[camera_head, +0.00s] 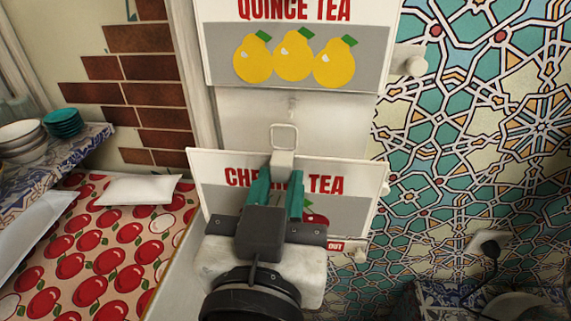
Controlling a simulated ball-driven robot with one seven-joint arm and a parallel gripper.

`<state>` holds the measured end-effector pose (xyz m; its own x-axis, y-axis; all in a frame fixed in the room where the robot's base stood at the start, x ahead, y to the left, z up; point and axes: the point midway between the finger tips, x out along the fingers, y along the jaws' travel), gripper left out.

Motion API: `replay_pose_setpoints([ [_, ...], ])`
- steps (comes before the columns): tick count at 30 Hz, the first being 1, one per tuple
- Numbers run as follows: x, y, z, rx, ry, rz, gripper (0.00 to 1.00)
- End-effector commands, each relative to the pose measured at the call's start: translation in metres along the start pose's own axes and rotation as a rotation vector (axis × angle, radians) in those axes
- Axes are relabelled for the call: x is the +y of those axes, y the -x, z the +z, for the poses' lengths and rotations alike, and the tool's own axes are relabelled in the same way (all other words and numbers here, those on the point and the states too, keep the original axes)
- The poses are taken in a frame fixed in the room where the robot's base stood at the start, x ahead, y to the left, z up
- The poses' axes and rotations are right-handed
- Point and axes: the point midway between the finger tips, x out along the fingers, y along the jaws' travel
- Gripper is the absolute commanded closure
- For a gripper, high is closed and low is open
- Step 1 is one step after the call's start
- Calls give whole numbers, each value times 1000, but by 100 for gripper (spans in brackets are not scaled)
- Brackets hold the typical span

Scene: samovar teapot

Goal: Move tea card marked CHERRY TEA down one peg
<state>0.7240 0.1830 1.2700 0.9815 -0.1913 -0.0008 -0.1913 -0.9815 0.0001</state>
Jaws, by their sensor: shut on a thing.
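The CHERRY TEA card (355,208) is a white card with red lettering and a cherry picture, partly hidden behind my gripper. A pale block (283,163) with a wire loop (284,136) stands at its top middle. My gripper (277,180) has green fingers, shut on this block in front of the card. The loop rises above the fingers against a bare pale board (250,122). A small peg-like bump (292,104) shows on the board above the loop. I cannot tell whether the loop hangs on a peg.
The QUINCE TEA card (215,50) hangs above. White knobs (410,60) stick out along the right side. A red label ending in OUT (335,246) shows low by my gripper.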

Motion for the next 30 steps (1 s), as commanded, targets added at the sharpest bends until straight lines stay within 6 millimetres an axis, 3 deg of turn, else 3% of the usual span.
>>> replay_pose_setpoints([
  [6, -1, 54, 1, 2, -2, -6, 100],
  [14, -1, 86, 2, 0, 0, 0, 100],
  [17, -2, 84, 16, -2, 2, 18, 100],
  [20, -6, 73, 41, -3, 2, 45, 100],
  [30, -4, 16, 151, 0, 2, 124, 100],
])
